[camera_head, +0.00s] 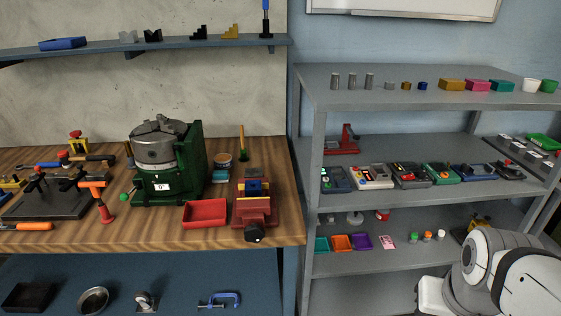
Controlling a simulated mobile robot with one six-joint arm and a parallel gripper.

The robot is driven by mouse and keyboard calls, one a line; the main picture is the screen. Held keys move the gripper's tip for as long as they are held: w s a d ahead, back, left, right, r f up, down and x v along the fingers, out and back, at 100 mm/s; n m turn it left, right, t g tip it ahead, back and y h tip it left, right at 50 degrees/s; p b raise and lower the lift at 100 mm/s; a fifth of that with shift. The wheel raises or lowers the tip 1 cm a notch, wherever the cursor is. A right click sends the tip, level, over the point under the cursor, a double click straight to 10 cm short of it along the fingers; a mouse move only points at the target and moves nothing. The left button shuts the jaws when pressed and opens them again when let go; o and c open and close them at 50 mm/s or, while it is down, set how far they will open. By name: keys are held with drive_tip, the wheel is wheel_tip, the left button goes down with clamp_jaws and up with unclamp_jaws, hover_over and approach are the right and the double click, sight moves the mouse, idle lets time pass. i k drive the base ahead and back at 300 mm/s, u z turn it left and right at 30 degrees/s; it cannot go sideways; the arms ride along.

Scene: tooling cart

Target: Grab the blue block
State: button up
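A small blue block (254,187) sits at the top of the red vise (254,208) on the wooden bench, between its jaws as far as I can see. A longer, flat blue piece (63,43) lies at the left of the wall shelf; I cannot tell if it is a block or a tray. My gripper is not in view; only white and dark rounded links of my arm show at the lower right, in front of the grey rack and well away from the vise.
A red tray (205,213) and a green rotary-table machine (168,160) stand left of the vise. A black vise handle (255,232) points towards the bench's front edge. The grey rack (400,205) at right holds several trays and small parts. Tools crowd the bench's left.

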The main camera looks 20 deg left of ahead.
sight(250, 191)
drive_tip(key=u, duration=0.6)
drive_tip(key=i, duration=0.9)
drive_tip(key=u, duration=0.75)
